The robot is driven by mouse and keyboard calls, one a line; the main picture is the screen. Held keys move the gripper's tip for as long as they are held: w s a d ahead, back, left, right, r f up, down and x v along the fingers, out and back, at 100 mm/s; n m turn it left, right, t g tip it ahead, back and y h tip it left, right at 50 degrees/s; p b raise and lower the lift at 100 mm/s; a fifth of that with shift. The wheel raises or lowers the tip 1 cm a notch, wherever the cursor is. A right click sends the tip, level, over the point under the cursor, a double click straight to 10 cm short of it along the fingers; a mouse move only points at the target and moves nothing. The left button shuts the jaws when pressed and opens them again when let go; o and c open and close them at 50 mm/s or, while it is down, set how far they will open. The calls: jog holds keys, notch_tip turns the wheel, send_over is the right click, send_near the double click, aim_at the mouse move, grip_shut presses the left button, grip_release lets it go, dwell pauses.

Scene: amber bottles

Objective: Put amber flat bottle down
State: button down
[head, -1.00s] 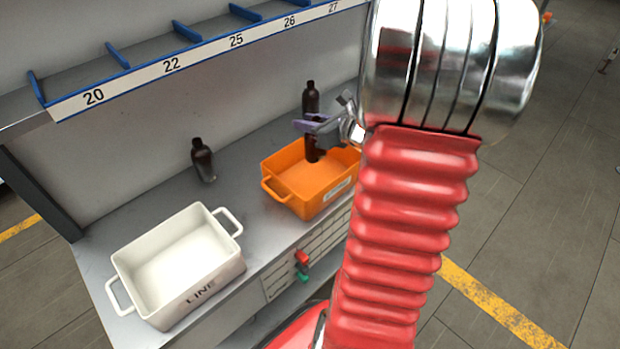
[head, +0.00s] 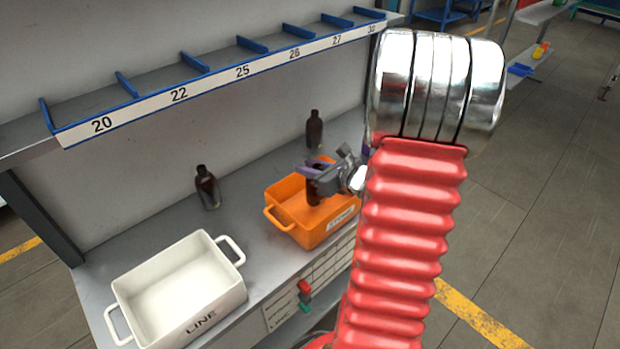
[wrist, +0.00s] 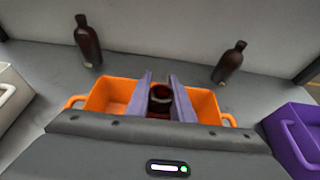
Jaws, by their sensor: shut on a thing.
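My gripper (head: 318,168) is shut on a dark amber bottle (head: 315,190), held inside or just above the orange crate (head: 277,219). In the wrist view the bottle's round top (wrist: 160,93) sits between the two purple fingers of my gripper (wrist: 160,88), with the orange crate (wrist: 105,93) around it. The bottle looks roughly upright. Its lower part is hidden, so I cannot tell whether it touches the crate floor.
Two more dark bottles stand on the grey bench behind the crate, one at left (head: 206,187) and one at right (head: 314,130). A white crate (head: 207,319) stands at the left. A purple crate (wrist: 291,140) is at right in the wrist view. A numbered shelf (head: 215,82) hangs above.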

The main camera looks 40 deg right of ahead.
jog(key=shift+f, duration=2.1)
jog(key=c, duration=1.5)
grip_release()
jog(key=shift+c, duration=0.2)
jog(key=v, duration=1.2)
